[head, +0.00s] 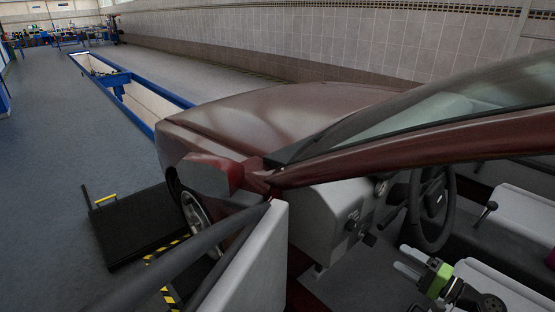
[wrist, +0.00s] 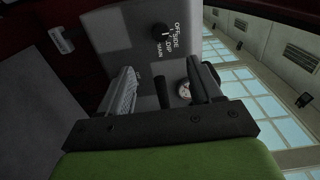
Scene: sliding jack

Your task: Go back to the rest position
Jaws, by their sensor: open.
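My gripper (head: 402,260) is inside the dark red car (head: 285,105), low beside the driver's seat and below the steering wheel (head: 433,205). Its two fingers point left in the head view, apart and with nothing between them. In the wrist view my gripper (wrist: 165,78) also shows open. Beyond its fingers is a grey dashboard panel (wrist: 120,30) with a black knob (wrist: 160,31) marked OFF, SIDE, DIP and MAIN. A dark stalk (wrist: 161,92) shows between the fingers in the picture; I cannot tell its distance.
The open car door (head: 250,258) stands at the near left. The seat (head: 500,285) is close to my gripper, and the windscreen pillar (head: 400,160) crosses above. A black jack platform (head: 140,230) lies beside the front wheel. A blue-edged pit (head: 125,90) runs behind; the floor at left is clear.

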